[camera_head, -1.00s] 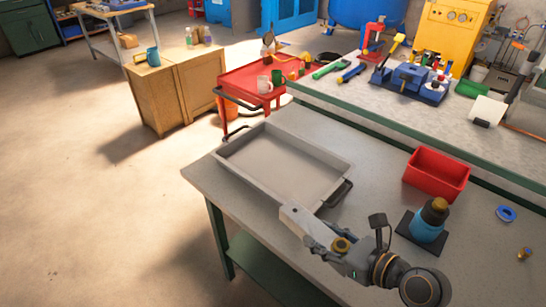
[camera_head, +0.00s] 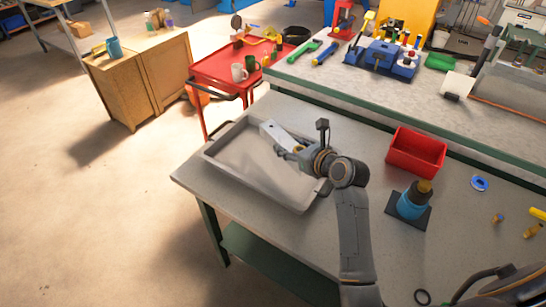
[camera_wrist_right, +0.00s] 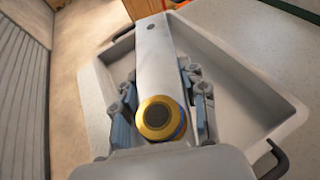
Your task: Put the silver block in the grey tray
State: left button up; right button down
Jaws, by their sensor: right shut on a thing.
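The silver block (camera_head: 268,128) is a long pale bar with a small dark hole near its end. My right gripper (camera_head: 287,147) is shut on it and holds it over the far part of the grey tray (camera_head: 237,180). In the right wrist view the block (camera_wrist_right: 155,55) lies between the fingers of the gripper (camera_wrist_right: 160,95), with the tray (camera_wrist_right: 235,85) beneath. A round brass-coloured piece shows between the fingers. I cannot tell the exact height above the tray floor. The visible tray floor is empty. My left gripper is not in view.
The tray stands on a grey bench (camera_head: 300,235). A red bin (camera_head: 416,152) and a blue bottle (camera_head: 410,203) on a dark pad stand to its right. A blue ring (camera_head: 480,183) lies farther right. A red cart (camera_head: 225,70) stands behind the tray.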

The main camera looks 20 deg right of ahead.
send_over(273, 165)
jog(key=f, duration=0.5)
jog(key=shift+s+d+b, duration=0.3)
jog(key=shift+w+a+f, duration=0.2)
jog(key=shift+w+f, duration=0.25)
jog(key=shift+f, duration=1.7)
jog(key=c, duration=0.7)
grip_release()
jog(key=shift+s+f, duration=0.15)
jog(key=shift+f, duration=0.1)
jog(key=shift+c, duration=0.2)
jog(key=shift+r, duration=0.1)
jog(key=v, duration=1.2)
jog(key=shift+d, duration=0.1)
